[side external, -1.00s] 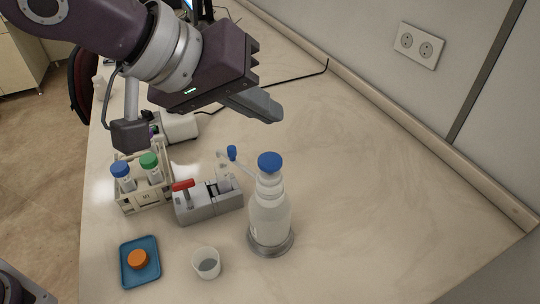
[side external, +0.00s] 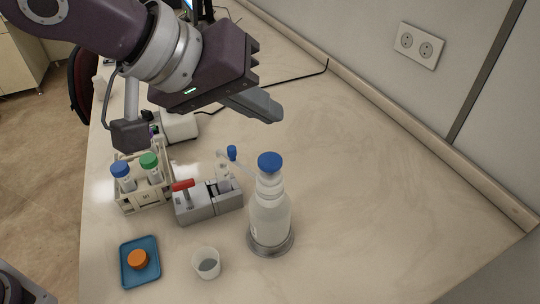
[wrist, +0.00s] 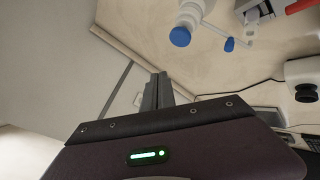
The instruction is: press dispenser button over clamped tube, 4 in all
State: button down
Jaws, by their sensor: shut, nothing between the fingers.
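The dispenser bottle (side external: 270,215) stands upright with a blue button (side external: 270,162) on top. The button also shows in the wrist view (wrist: 180,37). Its thin side spout ends in a blue tip (side external: 231,152). A grey clamp (side external: 208,203) with a red handle (side external: 184,185) stands left of the bottle. A clear tube (side external: 223,175) appears to be upright in the clamp, near the spout; its contents are too small to tell. My gripper (side external: 274,114) is shut and empty, raised above the button and apart from it. Its fingers (wrist: 157,92) show shut in the wrist view.
A rack (side external: 145,195) holds tubes with blue and green caps. A blue tray (side external: 140,280) with an orange cap (side external: 138,259) and a small cup (side external: 206,263) are at the front. A white device (side external: 178,127) stands behind the rack. The table right of the bottle is clear.

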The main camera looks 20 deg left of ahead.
aim_at(264, 162)
jog(key=shift+r, duration=0.1)
notch_tip(264, 162, up, 4)
jog(key=shift+f, duration=0.15)
jog(key=shift+f, duration=4.45)
jog(key=shift+f, duration=0.4)
